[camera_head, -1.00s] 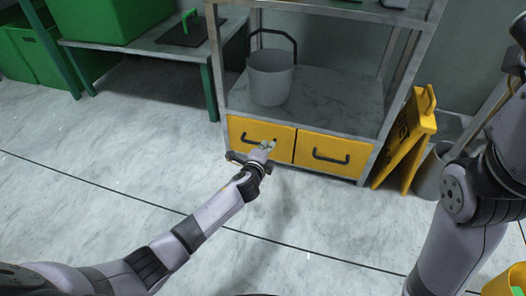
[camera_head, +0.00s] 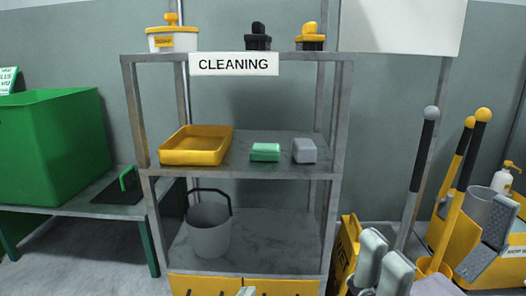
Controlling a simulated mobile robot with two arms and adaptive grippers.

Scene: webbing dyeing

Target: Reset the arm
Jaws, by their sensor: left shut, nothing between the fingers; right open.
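My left gripper (camera_head: 245,291) shows only as a small pale tip at the bottom edge, in front of the yellow drawers (camera_head: 205,285) under the cleaning shelf. It is shut and empty; its arm is out of view. The drawers are cut off by the bottom edge. My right gripper (camera_head: 384,268) is at the lower right with its two pale grey fingers apart, open and empty. It is in front of the yellow wet-floor sign (camera_head: 348,248), right of the shelf.
The metal shelf (camera_head: 335,165) holds a yellow tray (camera_head: 196,146), a green block (camera_head: 265,152), a grey block (camera_head: 304,150) and a grey bucket (camera_head: 209,228). A green bin (camera_head: 50,150) on a table stands left. Long-handled tools (camera_head: 424,150) and a yellow container (camera_head: 510,265) stand right.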

